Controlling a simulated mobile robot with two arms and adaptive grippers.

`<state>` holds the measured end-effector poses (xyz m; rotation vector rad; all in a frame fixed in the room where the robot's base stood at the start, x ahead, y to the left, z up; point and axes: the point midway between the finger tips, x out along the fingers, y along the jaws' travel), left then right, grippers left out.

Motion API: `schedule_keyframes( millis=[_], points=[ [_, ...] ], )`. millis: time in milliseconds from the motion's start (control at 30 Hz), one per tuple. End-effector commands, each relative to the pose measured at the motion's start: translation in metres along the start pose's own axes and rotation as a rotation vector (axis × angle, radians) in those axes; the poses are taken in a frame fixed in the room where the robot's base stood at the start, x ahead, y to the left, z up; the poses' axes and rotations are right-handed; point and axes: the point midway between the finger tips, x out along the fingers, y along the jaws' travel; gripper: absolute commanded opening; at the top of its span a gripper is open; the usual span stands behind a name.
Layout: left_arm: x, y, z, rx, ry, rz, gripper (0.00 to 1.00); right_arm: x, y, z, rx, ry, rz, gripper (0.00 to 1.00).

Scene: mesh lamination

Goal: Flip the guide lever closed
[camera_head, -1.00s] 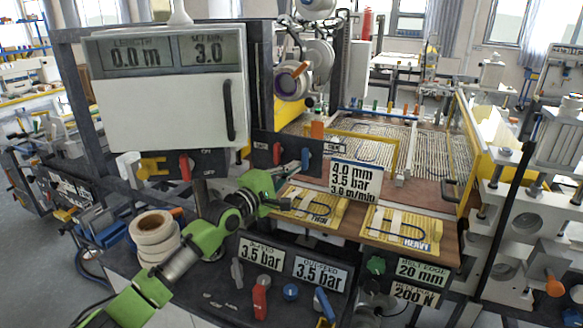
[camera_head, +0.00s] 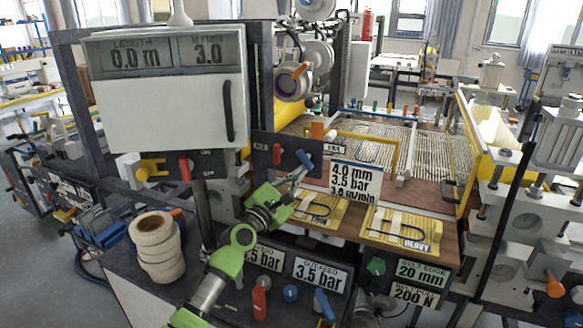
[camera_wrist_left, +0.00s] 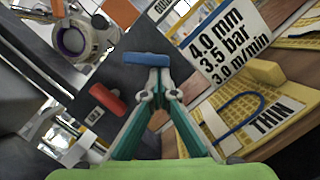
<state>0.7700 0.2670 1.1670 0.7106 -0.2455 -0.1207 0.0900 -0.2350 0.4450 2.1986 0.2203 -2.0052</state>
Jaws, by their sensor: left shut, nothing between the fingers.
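A blue lever (camera_head: 304,158) sits on the dark panel left of the parameter card, beside a label that seems to read GUIDE. In the left wrist view the blue lever (camera_wrist_left: 146,60) lies crosswise just beyond my fingertips. My left gripper (camera_head: 299,176) is shut and empty, its tips (camera_wrist_left: 157,93) close to the lever. I cannot tell whether they touch it. A red lever (camera_head: 277,154) is on the same panel to the left; it also shows in the wrist view (camera_wrist_left: 107,98). My right gripper is not in view.
The parameter card (camera_head: 356,181) stands right of the gripper. Yellow THIN (camera_head: 318,211) and HEAVY (camera_head: 402,229) trays lie on the wooden shelf. The white display cabinet (camera_head: 170,112) is upper left. Tape rolls (camera_head: 156,246) stand on the bench left of the arm.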

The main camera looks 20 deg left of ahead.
Motion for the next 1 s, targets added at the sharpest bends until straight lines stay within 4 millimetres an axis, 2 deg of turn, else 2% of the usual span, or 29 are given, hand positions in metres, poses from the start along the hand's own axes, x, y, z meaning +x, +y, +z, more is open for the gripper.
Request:
schedule_keyframes(
  millis=[700, 867, 1000],
  points=[
    [0.004, -0.012, 0.015, -0.543, -0.002, 0.136, 0.00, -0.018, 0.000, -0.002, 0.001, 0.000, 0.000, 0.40],
    [0.004, -0.013, 0.017, -0.627, -0.002, 0.157, 0.00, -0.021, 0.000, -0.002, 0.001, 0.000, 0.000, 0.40],
    [0.005, -0.014, 0.018, -0.618, -0.002, 0.155, 0.00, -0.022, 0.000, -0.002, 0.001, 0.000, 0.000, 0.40]
  ],
)
